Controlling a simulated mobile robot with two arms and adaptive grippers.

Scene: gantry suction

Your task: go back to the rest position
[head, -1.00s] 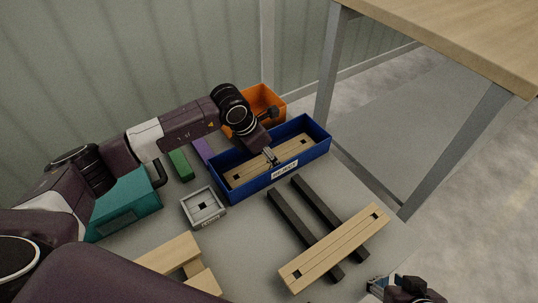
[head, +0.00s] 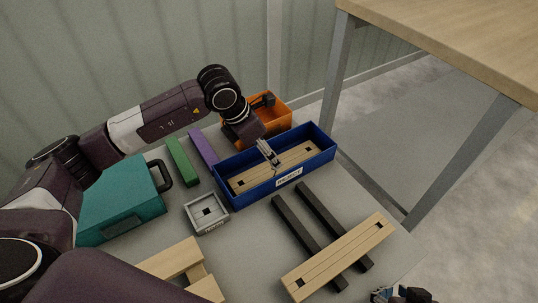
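My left gripper (head: 268,154) hangs over the blue bin (head: 312,173), above a wooden plank (head: 298,155) that lies inside it. I see no object carried in it; its small fingers are too close to the plank in the picture to tell open from shut. My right gripper (head: 388,295) shows only in part at the bottom right edge, off the table's front right side. Its finger state cannot be made out.
A second plank (head: 340,256) rests across two dark bars (head: 320,215). A grey tray (head: 222,215), teal case (head: 120,203), green block (head: 182,162), purple block (head: 203,147) and orange bin (head: 284,118) stand around. A wooden table (head: 460,40) is at the upper right.

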